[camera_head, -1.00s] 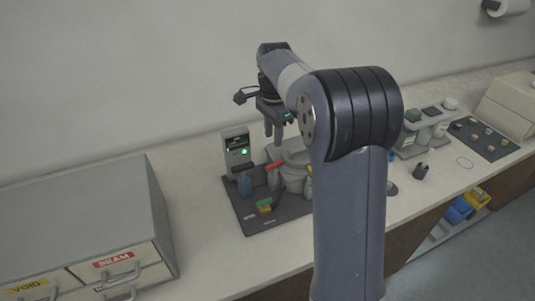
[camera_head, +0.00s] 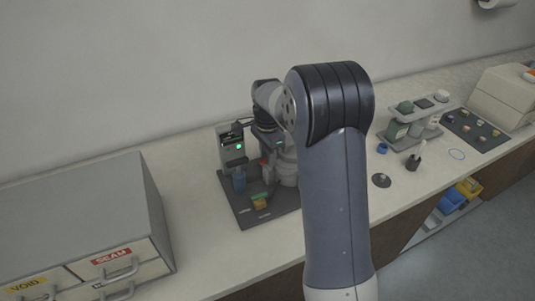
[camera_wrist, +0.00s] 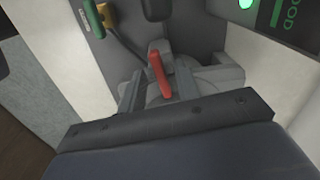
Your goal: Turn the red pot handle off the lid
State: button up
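The red pot handle (camera_wrist: 158,76) shows in the wrist view as a short red bar over the grey lid area. In the head view only a small bit of the red handle (camera_head: 264,162) shows. The grey pot (camera_head: 287,172) stands on a dark base plate, partly hidden by my arm. My gripper (camera_wrist: 157,84) is open, with one finger on each side of the red handle in the wrist view. Gaps show between handle and fingers; I cannot tell any contact. In the head view the fingers are mostly hidden.
A device with a green light (camera_head: 230,147) stands close left of my gripper. Drawers (camera_head: 110,220) stand left; a rack (camera_head: 412,128) stands right.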

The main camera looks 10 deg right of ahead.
grip_shut()
jog(key=shift+n, duration=0.3)
jog(key=n, duration=0.6)
jog(key=shift+s+d, duration=0.1)
jog(key=n, duration=0.5)
jog(key=shift+d+n+p, duration=0.1)
jog(key=shift+n+p, duration=0.2)
jog(key=n, duration=0.5)
jog(key=shift+d+r+n, duration=0.1)
jog(key=shift+n, duration=0.2)
jog(key=shift+o, duration=0.4)
grip_release()
